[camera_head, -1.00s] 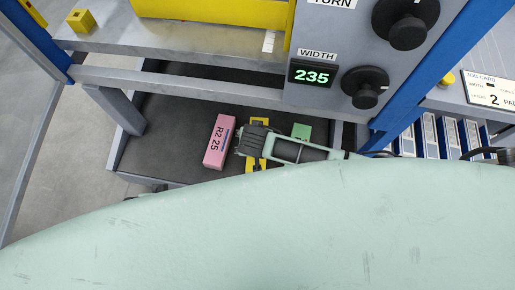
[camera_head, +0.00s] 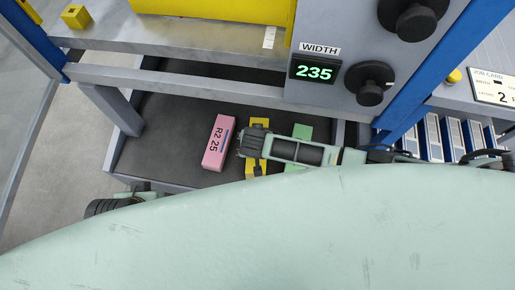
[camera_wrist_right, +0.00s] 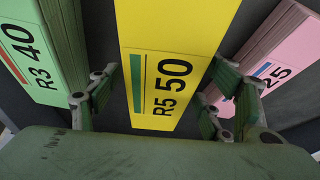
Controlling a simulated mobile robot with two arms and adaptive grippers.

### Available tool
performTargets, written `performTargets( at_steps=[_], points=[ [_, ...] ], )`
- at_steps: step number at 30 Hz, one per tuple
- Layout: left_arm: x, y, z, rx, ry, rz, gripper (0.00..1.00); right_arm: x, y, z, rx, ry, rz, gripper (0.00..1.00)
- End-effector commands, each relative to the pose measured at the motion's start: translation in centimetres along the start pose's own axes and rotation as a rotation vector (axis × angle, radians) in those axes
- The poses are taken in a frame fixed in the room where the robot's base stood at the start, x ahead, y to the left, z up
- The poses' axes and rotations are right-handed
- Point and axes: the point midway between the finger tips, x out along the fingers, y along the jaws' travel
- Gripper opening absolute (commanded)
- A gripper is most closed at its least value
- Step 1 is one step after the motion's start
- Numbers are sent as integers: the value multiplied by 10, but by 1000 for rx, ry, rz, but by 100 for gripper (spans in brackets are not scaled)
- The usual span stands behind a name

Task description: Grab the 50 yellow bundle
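The yellow bundle marked "R5 50" (camera_wrist_right: 170,60) is in the middle of the right wrist view. In the head view the yellow bundle (camera_head: 256,170) is partly covered by my right gripper (camera_head: 252,143). In the wrist view, the fingers of my right gripper (camera_wrist_right: 160,100) are apart, one on each side of the bundle. I cannot tell whether they touch it. A dark ribbed part at the lower left of the head view looks like my left gripper (camera_head: 112,206); its fingers cannot be made out.
The pink "R2 25" bundle (camera_head: 217,143) lies left of the yellow one, and the green "R3 40" bundle (camera_head: 302,132) lies right, all on a dark shelf (camera_head: 165,130). A grey rail (camera_head: 180,87) and a control panel showing 235 (camera_head: 314,71) stand close behind.

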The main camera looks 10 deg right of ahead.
Motion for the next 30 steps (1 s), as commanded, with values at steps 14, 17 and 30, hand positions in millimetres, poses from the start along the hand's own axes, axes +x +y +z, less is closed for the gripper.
performTargets(
  at_steps=[14, 17, 30],
  points=[
    [0, 0, 0, 0, 0, 0, 29, 0, 0, 0, 0, -1, 0, 27],
    [0, 0, 0, 0, 0, 0, 29, 0, 0, 0, 0, -1, 1, 18],
    [0, 0, 0, 0, -1, 0, 29, -2, -2, -2, 1, 4, -3, 0]
  ],
)
